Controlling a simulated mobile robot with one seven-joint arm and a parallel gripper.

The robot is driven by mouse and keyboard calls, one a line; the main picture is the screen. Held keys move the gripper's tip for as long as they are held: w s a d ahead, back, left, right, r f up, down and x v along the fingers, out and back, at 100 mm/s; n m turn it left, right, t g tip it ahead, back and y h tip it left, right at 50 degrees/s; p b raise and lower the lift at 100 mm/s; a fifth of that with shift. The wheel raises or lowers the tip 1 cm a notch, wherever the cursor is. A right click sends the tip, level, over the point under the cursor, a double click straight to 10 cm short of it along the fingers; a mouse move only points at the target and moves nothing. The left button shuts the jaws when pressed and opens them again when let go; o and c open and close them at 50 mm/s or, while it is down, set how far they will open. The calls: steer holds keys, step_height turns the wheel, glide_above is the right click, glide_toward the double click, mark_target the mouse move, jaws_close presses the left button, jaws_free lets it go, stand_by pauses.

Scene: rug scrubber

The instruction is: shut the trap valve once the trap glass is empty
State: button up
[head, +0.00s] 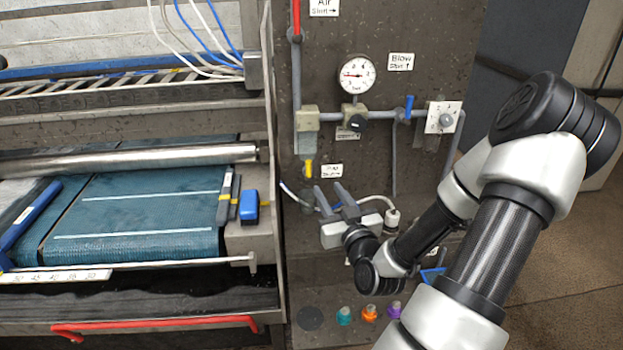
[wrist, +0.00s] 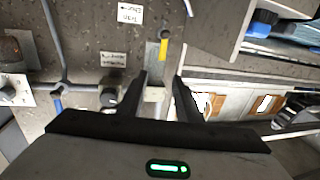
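The trap valve's yellow handle (head: 309,168) points straight down below the trap in the head view. It also shows upside down in the wrist view (wrist: 163,48), beyond the fingertips. The small grey trap glass (head: 307,141) hangs under a beige body on the panel; I cannot make out any liquid in it. My gripper (head: 328,188) is open and empty, below and right of the yellow handle in the head view. In the wrist view its two fingers (wrist: 160,78) stand apart, with the beige body showing between them. Nothing touches the handle that I can see.
The panel carries a pressure gauge (head: 357,74), a grey pipe, a blue-handled valve (head: 408,107) and a red handle (head: 296,20). A white hose (head: 375,200) runs behind my gripper. The scrubber frame and teal rug (head: 150,205) fill the left. Coloured knobs (head: 369,313) sit below.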

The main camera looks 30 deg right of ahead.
mark_target(310, 163)
steer(key=b+x, duration=0.2)
steer(key=x, duration=0.4)
steer(key=b+x, duration=0.2)
steer(key=x, duration=0.5)
steer(key=shift+w+a+b, duration=0.15)
steer(key=shift+a+b, duration=0.05)
steer(key=shift+b, duration=0.15)
jaws_close()
